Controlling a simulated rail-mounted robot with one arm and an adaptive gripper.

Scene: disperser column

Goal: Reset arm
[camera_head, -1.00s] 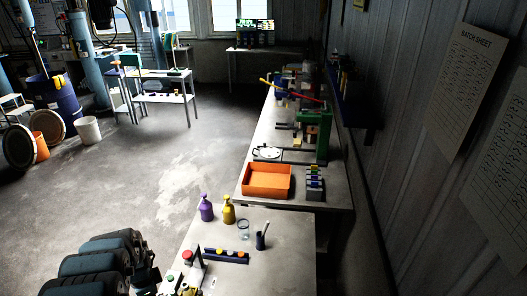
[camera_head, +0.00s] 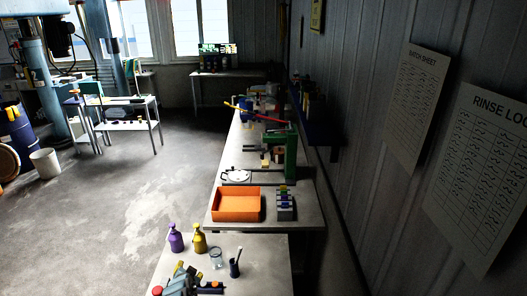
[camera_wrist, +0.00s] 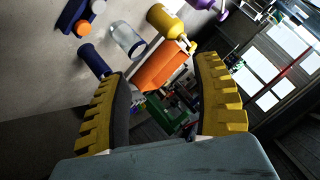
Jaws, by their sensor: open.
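My gripper (camera_wrist: 162,66) is open in the wrist view, its two yellow ridged fingers wide apart with nothing held between them. Through the gap, beyond the fingers, the orange tray (camera_wrist: 160,66) and some green equipment show. In the head view only a small part of what appears to be my gripper shows at the bottom edge, over the near bench (camera_head: 262,262). The rest of my arm is out of that view.
On the near bench stand a purple bottle (camera_head: 176,239), a yellow bottle (camera_head: 199,240), a clear beaker (camera_head: 216,259) and a dark cup (camera_head: 235,267). Behind are the orange tray (camera_head: 236,204) and green equipment (camera_head: 291,150). A wall is right; open floor (camera_head: 110,225) is left.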

